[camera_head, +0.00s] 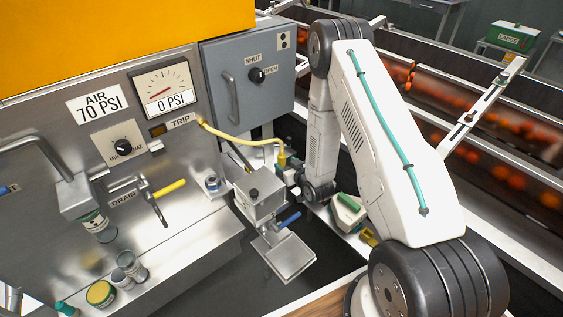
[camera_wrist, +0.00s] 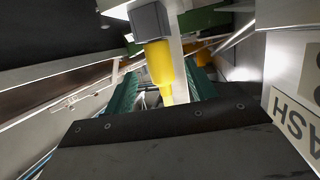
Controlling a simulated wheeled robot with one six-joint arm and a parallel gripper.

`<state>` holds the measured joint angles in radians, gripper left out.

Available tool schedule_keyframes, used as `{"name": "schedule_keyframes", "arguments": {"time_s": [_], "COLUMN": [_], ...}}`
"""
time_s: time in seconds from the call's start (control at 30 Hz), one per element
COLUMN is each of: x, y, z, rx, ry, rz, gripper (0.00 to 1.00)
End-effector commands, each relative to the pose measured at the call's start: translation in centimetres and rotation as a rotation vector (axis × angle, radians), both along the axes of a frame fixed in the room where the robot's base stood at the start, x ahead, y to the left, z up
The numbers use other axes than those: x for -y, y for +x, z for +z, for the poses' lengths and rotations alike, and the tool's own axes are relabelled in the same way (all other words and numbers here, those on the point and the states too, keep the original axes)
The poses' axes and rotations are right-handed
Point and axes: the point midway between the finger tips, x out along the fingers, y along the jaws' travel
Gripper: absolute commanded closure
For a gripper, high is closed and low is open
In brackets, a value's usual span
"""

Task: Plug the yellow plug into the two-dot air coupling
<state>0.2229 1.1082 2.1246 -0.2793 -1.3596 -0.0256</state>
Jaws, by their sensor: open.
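The yellow plug (camera_head: 281,159) hangs at the end of a yellow hose (camera_head: 243,139) that runs from beside the TRIP label. In the wrist view a yellow cylinder, apparently the plug (camera_wrist: 159,62), stands below a grey block (camera_wrist: 151,21), between the green finger pads of my gripper (camera_wrist: 162,84). The jaws are open; contact with either pad cannot be made out. In the head view my gripper (camera_head: 293,176) is small and partly hidden beside the plug. A two-dot mark (camera_head: 284,40) is on the grey cabinet; I cannot make out a coupling there.
The grey cabinet (camera_head: 247,85) has a handle and a SHUT/OPEN knob (camera_head: 257,75). The gauge (camera_head: 163,91) reads 0 PSI. A metal box (camera_head: 260,190) with a tray stands close left of my wrist. A label ending in ASH (camera_wrist: 290,120) is at right in the wrist view.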

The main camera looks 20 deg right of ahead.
Motion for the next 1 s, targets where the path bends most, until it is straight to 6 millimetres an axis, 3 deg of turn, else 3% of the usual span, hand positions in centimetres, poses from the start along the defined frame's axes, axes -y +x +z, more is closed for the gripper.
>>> {"name": "schedule_keyframes", "arguments": {"time_s": [0.3, 0.57, 0.73, 0.77, 1.0], "x": [-0.3, -0.3, -0.3, -0.3, -0.3], "y": [4.1, 4.4, 4.4, 4.4, 4.4], "z": [-1.1, -1.2, -1.2, -1.2, -1.1], "rx": [0.0, -0.001, -0.001, -0.001, -0.001], "ry": [-0.001, 0.0, -0.001, -0.001, -0.001], "rz": [0.0, 0.0, 0.0, 0.0, 0.0], "gripper": [0.44, 0.44, 0.89, 0.94, 0.94]}}
